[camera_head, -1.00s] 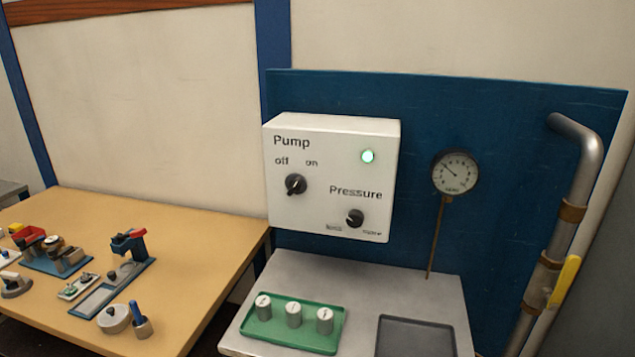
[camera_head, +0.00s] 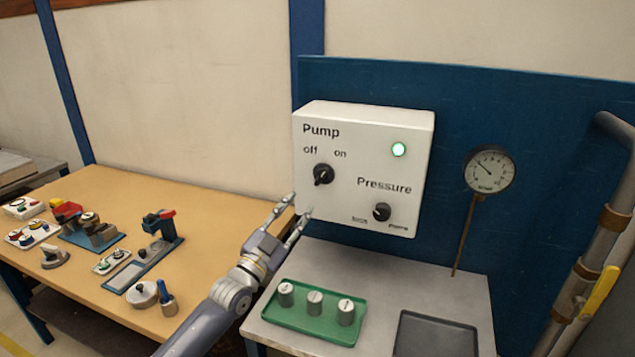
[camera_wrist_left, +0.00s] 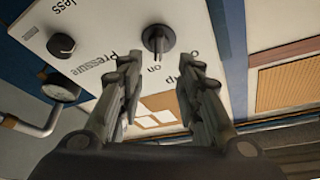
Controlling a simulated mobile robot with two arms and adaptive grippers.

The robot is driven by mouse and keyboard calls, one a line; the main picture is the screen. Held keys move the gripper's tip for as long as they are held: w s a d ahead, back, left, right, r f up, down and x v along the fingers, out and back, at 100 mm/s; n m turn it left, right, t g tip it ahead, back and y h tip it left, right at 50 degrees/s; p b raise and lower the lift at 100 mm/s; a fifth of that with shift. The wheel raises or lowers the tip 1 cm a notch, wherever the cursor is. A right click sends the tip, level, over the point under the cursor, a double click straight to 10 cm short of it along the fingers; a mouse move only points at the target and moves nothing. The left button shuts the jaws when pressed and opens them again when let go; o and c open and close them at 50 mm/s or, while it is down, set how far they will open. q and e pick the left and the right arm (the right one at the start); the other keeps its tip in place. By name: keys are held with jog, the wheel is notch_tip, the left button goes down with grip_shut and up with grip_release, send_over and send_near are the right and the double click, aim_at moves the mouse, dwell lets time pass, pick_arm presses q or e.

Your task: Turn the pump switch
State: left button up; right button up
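The pump switch (camera_head: 323,174) is a black round knob on the white control box (camera_head: 350,225), below the words "off" and "on". In the left wrist view the pump switch (camera_wrist_left: 158,40) shows beyond and between my fingertips. The green lamp (camera_head: 399,149) on the box is lit. My left gripper (camera_head: 300,204) is open and empty, below and left of the switch and apart from it. In the left wrist view my left gripper (camera_wrist_left: 155,62) has its two fingers spread. My right gripper is not in view.
A pressure knob (camera_head: 382,212) sits lower right on the box. A gauge (camera_head: 488,171) and a pipe (camera_head: 590,240) are to the right. A green tray (camera_head: 300,325) with 3 metal weights lies below. The wooden table (camera_head: 205,220) at left holds several tools.

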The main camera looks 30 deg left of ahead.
aim_at(320, 179)
pick_arm(q)
jog(key=p+x, duration=0.2)
jog(key=x, duration=0.7)
jog(key=shift+d, duration=0.1)
jog(key=shift+w+r, duration=0.1)
jog(key=shift+w, duration=0.6)
grip_shut()
